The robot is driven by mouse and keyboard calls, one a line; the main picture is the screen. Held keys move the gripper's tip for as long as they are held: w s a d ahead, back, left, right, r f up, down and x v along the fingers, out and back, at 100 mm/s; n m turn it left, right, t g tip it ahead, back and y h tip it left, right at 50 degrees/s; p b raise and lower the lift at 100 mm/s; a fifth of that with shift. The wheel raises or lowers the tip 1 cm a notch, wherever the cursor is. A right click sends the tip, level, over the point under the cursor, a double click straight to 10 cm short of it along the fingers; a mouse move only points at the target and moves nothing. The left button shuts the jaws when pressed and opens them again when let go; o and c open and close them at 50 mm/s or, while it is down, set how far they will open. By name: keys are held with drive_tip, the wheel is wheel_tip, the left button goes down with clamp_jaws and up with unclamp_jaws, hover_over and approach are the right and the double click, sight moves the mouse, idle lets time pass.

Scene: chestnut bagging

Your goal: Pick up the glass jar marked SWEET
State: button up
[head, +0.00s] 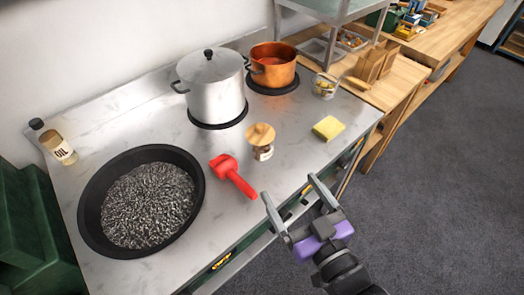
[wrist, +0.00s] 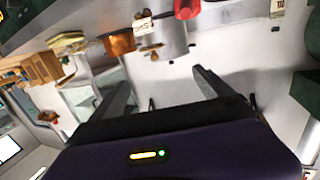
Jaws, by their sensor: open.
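A small glass jar with a round wooden lid and a pale label (head: 263,153) stands upright on the steel counter, right of the red scoop. Its label is too small to read, so I cannot confirm SWEET. It seems to show also in the wrist view (wrist: 143,25), near the top. My gripper (head: 289,187) is open and empty, in front of the counter's front edge, lower right of the jar and apart from it. Its two fingers also show in the wrist view (wrist: 158,73). A bottle marked OIL (head: 58,147) stands at the back left.
A red scoop (head: 232,176) lies just left of the jar, beside a wide black pan (head: 86,212). A steel pot (head: 215,95) and a copper pot (head: 273,66) stand behind. A yellow sponge (head: 328,128) and a small glass container (head: 325,87) are to the right.

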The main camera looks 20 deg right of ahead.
drive_tip(key=g+b, duration=0.1)
drive_tip(key=b, duration=0.1)
approach(263, 149)
drive_tip(key=w+r, duration=0.3)
drive_tip(key=w, duration=0.1)
drive_tip(key=w+f+g, duration=0.1)
drive_tip(key=w+f+g+h, duration=0.1)
drive_tip(key=shift+w+a+f+m, duration=0.15)
drive_tip(key=shift+w+f+m, duration=0.05)
drive_tip(key=shift+f+m, duration=0.2)
drive_tip(key=shift+w+f+g, duration=0.15)
drive_tip(key=shift+f+g, duration=0.05)
drive_tip(key=shift+g, duration=0.1)
drive_tip(key=shift+d+f+p+x, duration=0.1)
drive_tip(key=shift+p+x, duration=0.2)
drive_tip(key=shift+x, duration=1.55)
drive_tip(key=shift+d+f+p+x, duration=0.15)
drive_tip(key=shift+p+x, duration=0.15)
drive_tip(key=shift+x, duration=1.55)
drive_tip(key=c, duration=1.7)
drive_tip(key=shift+r, duration=0.1)
drive_tip(key=shift+c, duration=0.8)
drive_tip(key=shift+r, duration=0.1)
